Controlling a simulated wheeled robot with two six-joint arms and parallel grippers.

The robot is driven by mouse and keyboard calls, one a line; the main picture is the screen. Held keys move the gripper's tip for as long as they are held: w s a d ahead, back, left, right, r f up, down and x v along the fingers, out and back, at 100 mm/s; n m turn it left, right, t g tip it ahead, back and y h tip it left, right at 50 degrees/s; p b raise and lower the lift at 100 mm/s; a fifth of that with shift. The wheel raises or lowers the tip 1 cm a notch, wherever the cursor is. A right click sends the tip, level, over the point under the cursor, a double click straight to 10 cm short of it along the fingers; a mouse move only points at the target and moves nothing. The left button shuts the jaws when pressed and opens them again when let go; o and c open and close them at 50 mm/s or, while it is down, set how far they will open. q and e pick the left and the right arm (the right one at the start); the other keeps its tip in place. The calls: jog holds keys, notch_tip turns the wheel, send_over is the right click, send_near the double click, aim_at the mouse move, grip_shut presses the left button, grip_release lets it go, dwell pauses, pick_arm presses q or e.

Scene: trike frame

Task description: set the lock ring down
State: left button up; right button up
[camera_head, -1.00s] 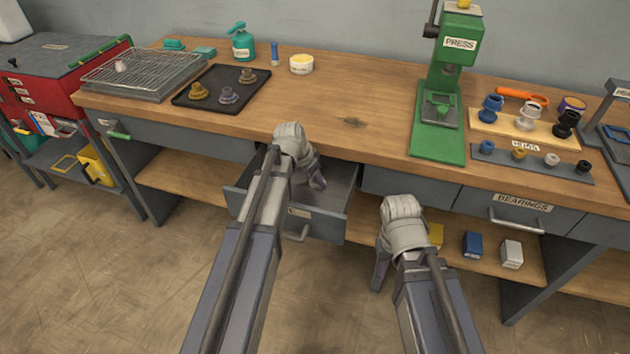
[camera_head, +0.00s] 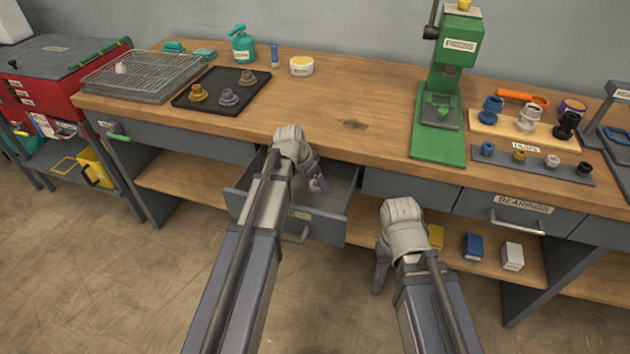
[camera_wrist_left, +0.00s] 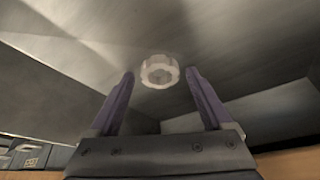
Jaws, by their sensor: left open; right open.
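The pale lock ring (camera_wrist_left: 160,71), notched around its edge, is in the open grey drawer (camera_head: 296,222). In the left wrist view it appears just beyond and between the tips of my left gripper (camera_wrist_left: 159,76), with a gap to each finger. My left gripper (camera_head: 318,184) reaches down into the drawer with its fingers apart and nothing held between them. In the head view the ring is too small and too close to the fingers to make out surely. My right gripper (camera_head: 380,276) is open and empty in front of the bench, right of the drawer.
The wooden bench top (camera_head: 350,95) is clear above the drawer. A black tray (camera_head: 212,105) with several hubs and a wire rack (camera_head: 140,75) stand at the left. A green press (camera_head: 440,110) stands to the right. Boxes sit on the shelf (camera_head: 490,262) below.

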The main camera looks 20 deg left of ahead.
pick_arm(q)
jog(key=p+v, duration=1.1)
jog(key=v, duration=0.1)
jog(key=shift+r, duration=0.15)
dwell(1.0)
